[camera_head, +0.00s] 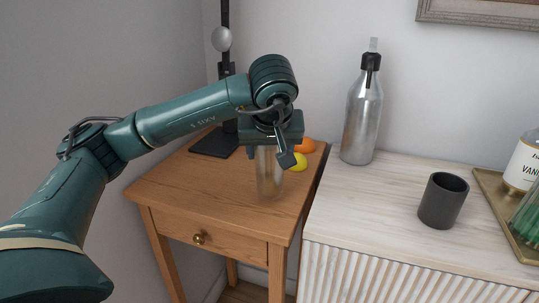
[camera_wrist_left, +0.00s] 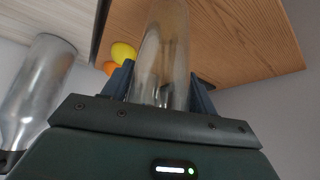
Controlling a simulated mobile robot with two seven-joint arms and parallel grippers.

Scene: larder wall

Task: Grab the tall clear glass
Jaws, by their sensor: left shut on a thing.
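The tall clear glass (camera_head: 268,175) is upright at the small wooden table (camera_head: 170,190) in the head view. My left gripper (camera_head: 270,146) is above it, pointing down, and is shut on its upper part. In the left wrist view the glass (camera_wrist_left: 163,50) sits between the two fingers of my left gripper (camera_wrist_left: 160,88). I cannot tell whether the glass base touches the tabletop. The gripper hides the glass rim in the head view. My right gripper is not in view.
A lemon (camera_head: 298,162) and an orange fruit (camera_head: 304,146) lie just behind the glass. A silver bottle (camera_head: 361,120), a dark cup (camera_head: 442,201) and a tray (camera_head: 490,190) stand on the pale cabinet (camera_head: 350,215) at right. A black stand (camera_head: 213,142) is behind.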

